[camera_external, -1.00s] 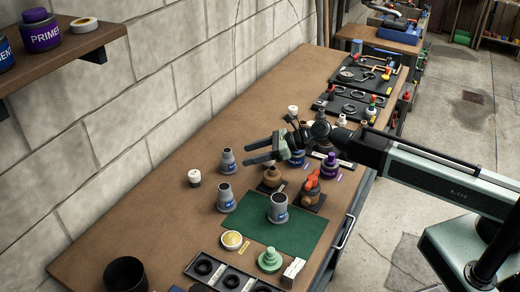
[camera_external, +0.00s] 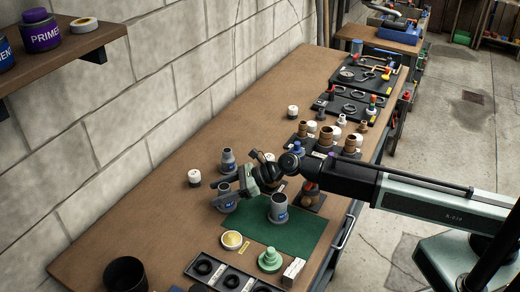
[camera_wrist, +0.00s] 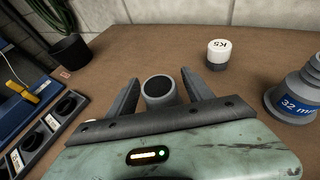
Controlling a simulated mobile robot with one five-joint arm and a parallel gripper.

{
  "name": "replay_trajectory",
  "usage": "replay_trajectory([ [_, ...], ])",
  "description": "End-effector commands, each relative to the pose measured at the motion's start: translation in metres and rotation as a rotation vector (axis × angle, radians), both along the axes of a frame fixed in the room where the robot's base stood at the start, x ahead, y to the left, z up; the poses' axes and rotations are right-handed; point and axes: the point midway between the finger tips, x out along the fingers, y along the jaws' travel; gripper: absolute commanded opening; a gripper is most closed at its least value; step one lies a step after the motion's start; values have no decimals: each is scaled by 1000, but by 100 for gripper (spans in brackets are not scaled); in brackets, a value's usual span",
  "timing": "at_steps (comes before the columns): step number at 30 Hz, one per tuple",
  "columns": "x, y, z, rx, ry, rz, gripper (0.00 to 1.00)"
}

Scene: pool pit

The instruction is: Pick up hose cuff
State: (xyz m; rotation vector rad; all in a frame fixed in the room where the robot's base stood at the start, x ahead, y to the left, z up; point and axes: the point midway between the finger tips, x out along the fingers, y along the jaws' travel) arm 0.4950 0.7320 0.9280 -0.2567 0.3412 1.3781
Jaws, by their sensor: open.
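A grey hose cuff (camera_external: 225,191) with a blue label stands upright on the brown bench, left of the green mat. In the wrist view its open, dark-mouthed top (camera_wrist: 158,88) shows between my two fingers. My gripper (camera_external: 216,193) is open, with one finger on each side of this cuff. I cannot tell whether either finger touches it. The cuff's lower part is hidden by my gripper in the wrist view. Another grey cuff (camera_external: 279,209) stands on the green mat (camera_external: 300,232). A stepped grey fitting (camera_external: 227,162) stands behind; its label reads 32 mm in the wrist view (camera_wrist: 296,98).
A white-capped jar (camera_external: 194,178) stands near the wall; it also shows in the wrist view (camera_wrist: 218,54). A black cup (camera_external: 125,274), a yellow-topped tin (camera_external: 232,240) and a tray of black rings (camera_external: 222,283) are at the near end. The bench toward the wall is clear.

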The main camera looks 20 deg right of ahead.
Motion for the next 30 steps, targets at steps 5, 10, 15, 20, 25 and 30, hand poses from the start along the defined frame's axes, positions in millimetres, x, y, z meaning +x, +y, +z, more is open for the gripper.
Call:
replay_trajectory([
  [5,2,10,-4,0,-1,-1,60],
  [10,2,9,-4,0,-1,-1,40],
  [15,2,9,-4,0,-1,-1,0],
  [20,2,9,-4,0,0,-1,0],
  [25,2,9,3,0,0,-1,0],
  [30,2,9,27,0,0,-1,0],
])
